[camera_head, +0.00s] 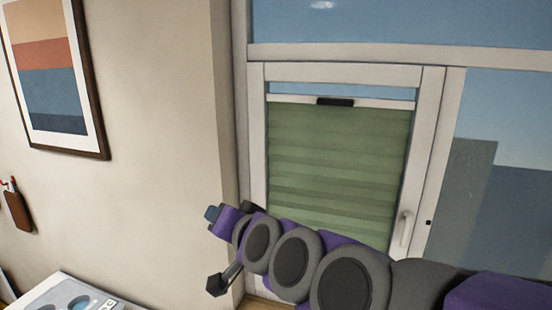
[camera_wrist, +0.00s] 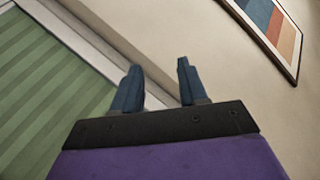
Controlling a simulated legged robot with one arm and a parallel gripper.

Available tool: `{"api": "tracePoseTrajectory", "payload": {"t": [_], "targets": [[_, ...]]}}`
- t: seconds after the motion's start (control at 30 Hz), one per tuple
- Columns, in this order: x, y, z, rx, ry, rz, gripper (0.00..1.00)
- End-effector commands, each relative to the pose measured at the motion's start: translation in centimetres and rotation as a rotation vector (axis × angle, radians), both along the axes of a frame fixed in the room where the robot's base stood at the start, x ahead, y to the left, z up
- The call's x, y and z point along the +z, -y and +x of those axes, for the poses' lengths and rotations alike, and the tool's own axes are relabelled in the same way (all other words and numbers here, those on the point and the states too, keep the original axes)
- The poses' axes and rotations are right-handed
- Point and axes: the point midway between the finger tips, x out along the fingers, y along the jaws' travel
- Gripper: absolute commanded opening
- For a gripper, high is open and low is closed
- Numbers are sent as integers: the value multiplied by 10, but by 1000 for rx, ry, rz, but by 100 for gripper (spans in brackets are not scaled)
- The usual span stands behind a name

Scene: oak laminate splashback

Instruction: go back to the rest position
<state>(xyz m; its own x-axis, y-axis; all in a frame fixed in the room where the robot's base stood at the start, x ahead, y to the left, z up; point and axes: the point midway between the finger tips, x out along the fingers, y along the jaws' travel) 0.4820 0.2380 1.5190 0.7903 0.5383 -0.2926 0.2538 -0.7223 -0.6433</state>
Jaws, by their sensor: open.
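My gripper (camera_wrist: 157,85) shows in the wrist view with its two blue-grey fingers apart and nothing between them. Behind it are the pale wall and the white window frame. In the head view my purple and grey arm reaches in from the lower right, in front of the window. There the gripper end (camera_head: 211,214) points left, and its fingers are too small to tell apart.
A window with a green pleated blind (camera_head: 338,160) and a white handle (camera_head: 406,228) stands behind my arm. A framed striped picture (camera_head: 55,85) hangs on the left wall. A brown holder (camera_head: 18,211) hangs below it. A white surface (camera_head: 75,285) is at the lower left.

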Motion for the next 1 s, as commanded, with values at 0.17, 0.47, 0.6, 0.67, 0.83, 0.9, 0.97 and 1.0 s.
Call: {"api": "tracePoseTrajectory", "payload": {"t": [0.17,0.47,0.6,0.67,0.83,0.9,0.97,1.0], "targets": [[-89,29,-39,79,-156,-208,43],[-208,98,-118,154,-462,-488,43],[-255,137,-163,172,-628,-596,43],[-271,154,-184,176,-702,-636,43],[-311,198,-245,184,-921,-726,43],[-321,212,-267,184,-1000,-751,43],[-327,222,-283,183,-1053,-767,43],[-330,226,-292,183,-1084,-774,43]]}}
